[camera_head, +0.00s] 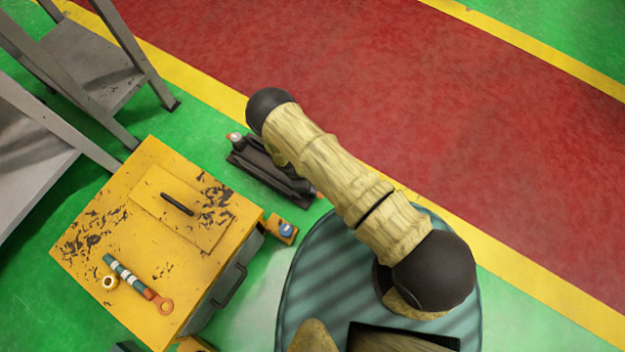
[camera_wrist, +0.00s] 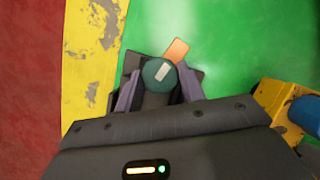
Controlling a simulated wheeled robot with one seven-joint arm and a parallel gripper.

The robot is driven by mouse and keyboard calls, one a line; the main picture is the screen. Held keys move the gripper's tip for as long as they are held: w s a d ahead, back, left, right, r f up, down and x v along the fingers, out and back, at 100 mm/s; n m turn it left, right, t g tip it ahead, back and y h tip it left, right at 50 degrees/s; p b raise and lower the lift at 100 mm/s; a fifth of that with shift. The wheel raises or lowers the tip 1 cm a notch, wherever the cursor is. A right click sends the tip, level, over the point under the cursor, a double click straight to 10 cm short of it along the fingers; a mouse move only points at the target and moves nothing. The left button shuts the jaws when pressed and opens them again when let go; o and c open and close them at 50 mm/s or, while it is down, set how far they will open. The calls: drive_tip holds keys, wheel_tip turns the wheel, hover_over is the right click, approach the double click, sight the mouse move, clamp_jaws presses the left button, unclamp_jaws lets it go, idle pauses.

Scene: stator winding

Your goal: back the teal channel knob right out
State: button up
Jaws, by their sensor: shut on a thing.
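The teal channel knob (camera_wrist: 158,73) is a round cap with a pale bar mark on top, in the upper middle of the wrist view. The two fingers of my gripper (camera_wrist: 158,90) stand on either side of it and are shut on it. An orange tab (camera_wrist: 177,50) sticks out beyond the knob, up and to the right. What lies under the knob is mostly hidden by it and the gripper. In the head view I cannot make out the knob; a dark assembly lies partly behind my arm.
A yellow block with a blue cap (camera_wrist: 298,112) stands to the right; it shows in the head view (camera_head: 283,231). A worn yellow cabinet (camera_head: 150,255) carries a banded tool (camera_head: 135,280) and a small ring (camera_head: 110,282). Grey steps (camera_head: 95,70) stand upper left. Red floor (camera_head: 400,90) is clear.

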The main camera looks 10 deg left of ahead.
drive_tip(key=shift+s+d+n+t+p, duration=0.15)
drive_tip(key=shift+n+t+p, duration=0.45)
drive_tip(key=shift+n, duration=0.7)
drive_tip(key=o, duration=1)
drive_tip(key=p+v, duration=0.6)
drive_tip(key=v, duration=1.1)
drive_tip(key=shift+r+p, duration=0.2)
drive_tip(key=shift+p, duration=0.15)
